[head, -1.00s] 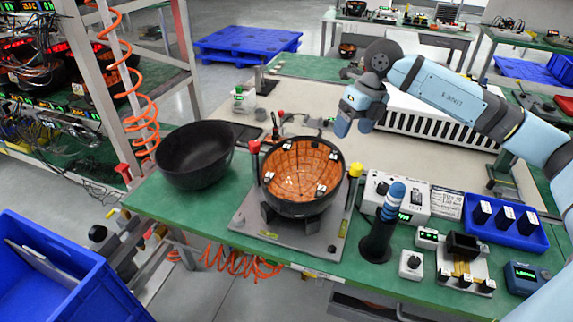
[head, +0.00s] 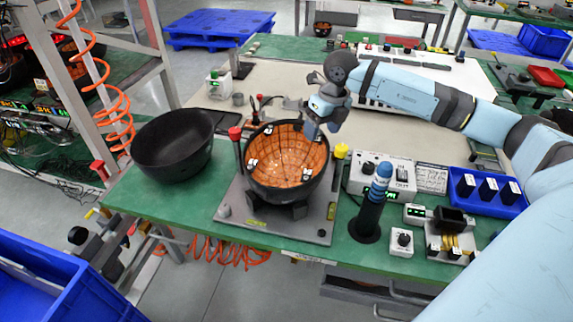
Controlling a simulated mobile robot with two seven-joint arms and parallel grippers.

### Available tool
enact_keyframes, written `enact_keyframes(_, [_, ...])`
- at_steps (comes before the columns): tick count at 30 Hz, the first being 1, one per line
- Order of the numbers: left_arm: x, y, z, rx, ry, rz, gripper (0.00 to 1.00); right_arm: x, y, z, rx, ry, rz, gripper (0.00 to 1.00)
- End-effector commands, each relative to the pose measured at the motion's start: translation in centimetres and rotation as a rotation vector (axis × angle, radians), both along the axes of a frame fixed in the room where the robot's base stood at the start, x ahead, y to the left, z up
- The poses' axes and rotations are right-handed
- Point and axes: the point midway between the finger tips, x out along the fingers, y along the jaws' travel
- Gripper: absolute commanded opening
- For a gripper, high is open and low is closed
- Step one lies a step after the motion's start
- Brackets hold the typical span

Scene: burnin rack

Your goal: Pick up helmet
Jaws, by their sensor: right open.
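A black bowl-shaped helmet with an orange grid-patterned lining (head: 285,165) sits opening up in a fixture on a grey base plate (head: 272,227). Small white blocks are fixed around its inside. A second, empty black shell (head: 172,150) stands on the bench to its left. My right gripper (head: 311,132) is open and points down at the far right rim of the lined helmet, covering part of that rim. I cannot tell whether it touches the rim. My left gripper is out of view.
A red-topped post (head: 235,134) and a yellow-topped post (head: 341,152) flank the helmet. A dark cylinder with a blue-striped top (head: 372,210), a white meter box (head: 384,178) and a blue tray (head: 487,192) stand to the right. A blue bin (head: 60,280) is at lower left.

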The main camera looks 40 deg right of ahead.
Motion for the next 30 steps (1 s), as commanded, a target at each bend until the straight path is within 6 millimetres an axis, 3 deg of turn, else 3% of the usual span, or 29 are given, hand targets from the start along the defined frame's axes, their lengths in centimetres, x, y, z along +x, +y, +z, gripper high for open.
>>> enact_keyframes(7, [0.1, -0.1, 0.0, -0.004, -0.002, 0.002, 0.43, 0.5, 0.7, -3.6, 0.002, 0.003, 0.001, 0.71])
enact_keyframes(14, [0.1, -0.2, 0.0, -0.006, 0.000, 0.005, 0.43, 0.6, 0.8, -4.0, 0.001, 0.000, 0.001, 0.71])
enact_keyframes(15, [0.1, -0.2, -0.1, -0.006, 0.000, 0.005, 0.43, 0.6, 0.8, -4.0, 0.001, 0.000, 0.001, 0.68])
enact_keyframes(21, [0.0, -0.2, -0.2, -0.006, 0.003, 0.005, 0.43, 0.6, 0.8, -4.0, 0.001, 0.000, 0.001, 0.22])
enact_keyframes(23, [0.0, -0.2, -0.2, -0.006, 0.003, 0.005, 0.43, 0.6, 0.8, -4.0, 0.001, 0.000, 0.001, 0.11])
enact_keyframes(30, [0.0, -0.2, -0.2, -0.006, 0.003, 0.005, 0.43, 0.6, 0.8, -3.9, 0.001, -0.001, 0.001, 0.11])
